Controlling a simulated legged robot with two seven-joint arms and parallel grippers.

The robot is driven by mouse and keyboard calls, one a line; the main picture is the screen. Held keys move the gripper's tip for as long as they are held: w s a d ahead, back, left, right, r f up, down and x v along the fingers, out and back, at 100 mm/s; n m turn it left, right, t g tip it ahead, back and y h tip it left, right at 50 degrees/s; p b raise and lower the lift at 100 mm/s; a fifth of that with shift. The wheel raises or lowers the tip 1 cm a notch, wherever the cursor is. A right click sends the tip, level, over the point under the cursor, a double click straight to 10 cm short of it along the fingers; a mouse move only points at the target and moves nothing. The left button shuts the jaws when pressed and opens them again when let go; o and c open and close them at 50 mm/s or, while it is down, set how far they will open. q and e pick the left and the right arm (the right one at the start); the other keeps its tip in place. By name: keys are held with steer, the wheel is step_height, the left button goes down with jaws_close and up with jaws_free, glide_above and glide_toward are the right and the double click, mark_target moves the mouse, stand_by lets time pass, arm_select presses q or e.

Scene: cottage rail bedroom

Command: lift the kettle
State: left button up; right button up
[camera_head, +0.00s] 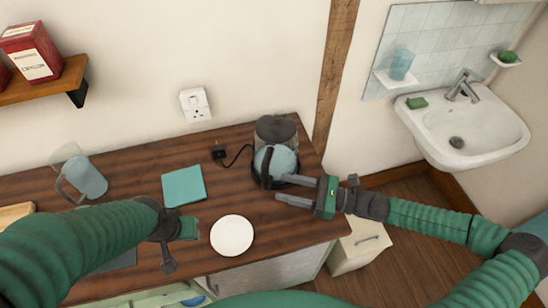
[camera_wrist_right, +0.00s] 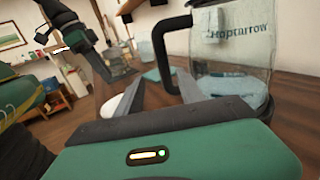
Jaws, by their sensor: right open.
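The kettle (camera_head: 282,135) stands at the right end of the wooden counter, with a glass body, a pale blue part and a black handle. My right gripper (camera_head: 281,188) is open, its fingers pointing left at the kettle's handle side. In the right wrist view the black handle (camera_wrist_right: 166,45) stands just beyond and between the fingers, and the glass body (camera_wrist_right: 232,45) is on the right. I cannot tell whether the fingers touch the handle. My left gripper (camera_head: 188,228) is over the counter's front middle, and its fingers are not clear.
A white plate (camera_head: 232,236) and a teal cloth (camera_head: 184,186) lie left of the kettle. A clear jug (camera_head: 86,177) is further left. A black plug (camera_head: 218,152) and cord lie behind, below a wall socket (camera_head: 195,104). A washbasin (camera_head: 480,125) is at right.

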steer(key=w+x, duration=0.1)
steer(key=x, duration=0.9)
steer(key=shift+d+p, duration=0.2)
steer(key=shift+p, duration=0.2)
steer(key=shift+s+d, duration=0.1)
steer(key=shift+s, duration=0.05)
jaws_close()
steer(key=shift+f, duration=0.1)
stand_by(0.5)
